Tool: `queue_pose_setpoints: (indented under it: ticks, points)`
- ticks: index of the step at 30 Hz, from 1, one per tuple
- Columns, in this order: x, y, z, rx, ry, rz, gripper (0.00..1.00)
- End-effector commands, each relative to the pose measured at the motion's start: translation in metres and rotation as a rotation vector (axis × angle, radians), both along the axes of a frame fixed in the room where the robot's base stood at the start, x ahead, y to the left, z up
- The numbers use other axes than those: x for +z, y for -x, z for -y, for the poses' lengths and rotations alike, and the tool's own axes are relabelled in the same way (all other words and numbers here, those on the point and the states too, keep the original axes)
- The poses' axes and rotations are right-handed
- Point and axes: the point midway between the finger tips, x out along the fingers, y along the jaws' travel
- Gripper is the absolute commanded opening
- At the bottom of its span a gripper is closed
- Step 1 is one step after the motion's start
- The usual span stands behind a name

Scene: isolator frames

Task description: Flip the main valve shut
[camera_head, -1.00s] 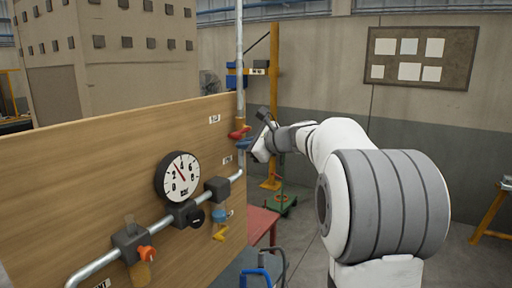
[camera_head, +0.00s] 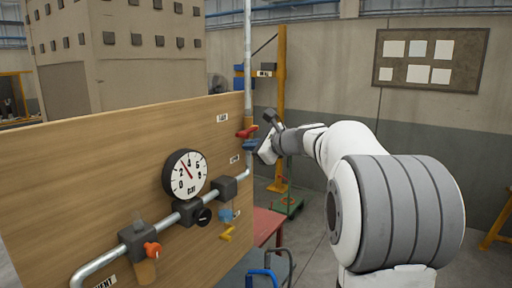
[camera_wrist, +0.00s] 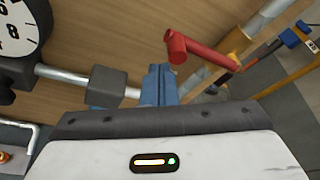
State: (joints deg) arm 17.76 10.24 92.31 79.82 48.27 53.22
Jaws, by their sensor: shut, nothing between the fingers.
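A red lever handle (camera_head: 247,131) sits on the upright pipe at the right edge of the wooden panel; I take it for the main valve. It sticks out across the pipe. In the wrist view the red lever (camera_wrist: 200,52) shows its thick round end towards me, with a yellow-orange body behind. My gripper (camera_head: 250,145) has blue fingers, shut and empty, just below the red lever. In the wrist view the fingers (camera_wrist: 158,84) point at the panel, left of and below the lever. They look close, but I cannot tell whether they touch it.
A red table (camera_head: 266,225) stands beyond the panel. The floor to the right is open.

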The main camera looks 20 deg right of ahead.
Motion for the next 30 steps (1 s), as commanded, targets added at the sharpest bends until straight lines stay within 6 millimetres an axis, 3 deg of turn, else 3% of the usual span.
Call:
queue_pose_setpoints:
  ticks: [1, 5, 6, 16, 30]
  points:
    - [-0.017, 0.000, -0.001, 0.000, 0.000, -0.003, 0.00]
    - [-0.036, 0.003, 0.000, -0.001, 0.000, -0.007, 0.00]
    - [-0.025, 0.012, 0.011, -0.006, 0.002, -0.004, 0.00]
    - [-0.004, 0.055, 0.057, -0.005, 0.003, -0.009, 0.00]
    - [0.002, 0.066, 0.068, -0.002, 0.001, -0.012, 0.00]
